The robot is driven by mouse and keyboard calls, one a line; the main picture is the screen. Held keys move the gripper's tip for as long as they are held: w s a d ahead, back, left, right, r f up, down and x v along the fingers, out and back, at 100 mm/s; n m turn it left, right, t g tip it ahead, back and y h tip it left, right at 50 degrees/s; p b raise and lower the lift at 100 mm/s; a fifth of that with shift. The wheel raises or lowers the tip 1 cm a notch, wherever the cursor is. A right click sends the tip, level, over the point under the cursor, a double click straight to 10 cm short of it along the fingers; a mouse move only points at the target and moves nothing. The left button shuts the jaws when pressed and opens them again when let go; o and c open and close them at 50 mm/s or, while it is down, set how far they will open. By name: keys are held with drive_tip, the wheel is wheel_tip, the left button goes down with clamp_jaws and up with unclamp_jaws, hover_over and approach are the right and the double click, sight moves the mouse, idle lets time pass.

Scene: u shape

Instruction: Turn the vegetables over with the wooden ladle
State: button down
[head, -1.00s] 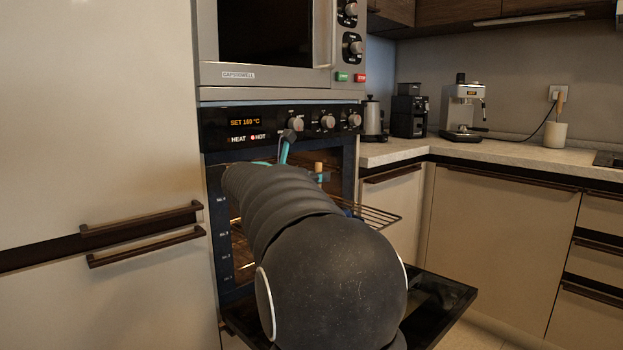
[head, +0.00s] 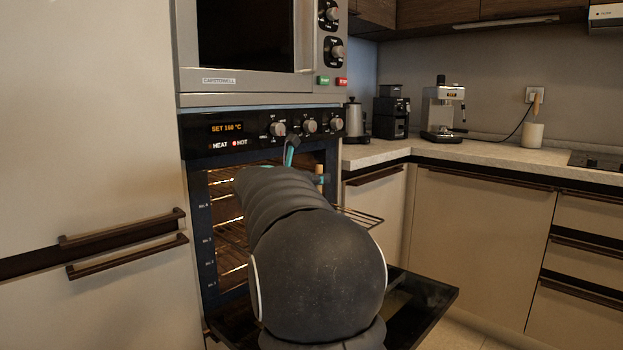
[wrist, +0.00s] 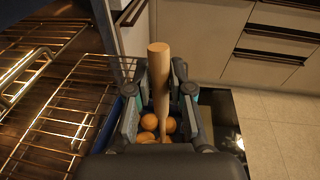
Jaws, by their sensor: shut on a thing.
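The wooden ladle (wrist: 159,80) is held between the fingers of my gripper (wrist: 159,95) in the wrist view, its pale handle pointing up. A short piece of the handle also shows in the head view (head: 319,175), beyond my arm. Several round orange-brown vegetables (wrist: 149,122) lie below and between the fingers. The ladle's lower end is among or close to them; whether it touches them I cannot tell. What holds the vegetables is hidden by my gripper. In the head view my arm covers most of the gripper and the vegetables.
The oven is open, with its door (head: 425,298) lowered and wire racks (wrist: 75,100) to the left of my gripper. A rack (head: 360,218) juts out in the head view. A counter (head: 470,150) stands right.

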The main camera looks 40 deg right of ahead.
drive_tip(key=shift+w+d+p, duration=0.95)
drive_tip(key=shift+w+d, duration=1.1)
drive_tip(key=shift+w, duration=0.5)
drive_tip(key=shift+a, duration=5)
drive_tip(key=shift+s+b, duration=1)
drive_tip(key=shift+s, duration=1.6)
drive_tip(key=shift+d+p, duration=1)
drive_tip(key=shift+d, duration=4.1)
drive_tip(key=shift+w, duration=2.6)
drive_tip(key=shift+s+a+b, duration=0.3)
drive_tip(key=shift+s+a, duration=0.15)
drive_tip(key=shift+a, duration=0.4)
drive_tip(key=shift+s+a+b, duration=0.25)
drive_tip(key=shift+s+a, duration=0.15)
drive_tip(key=shift+a, duration=0.5)
drive_tip(key=shift+s+a+b, duration=0.3)
drive_tip(key=shift+s+a, duration=0.15)
drive_tip(key=shift+a, duration=0.4)
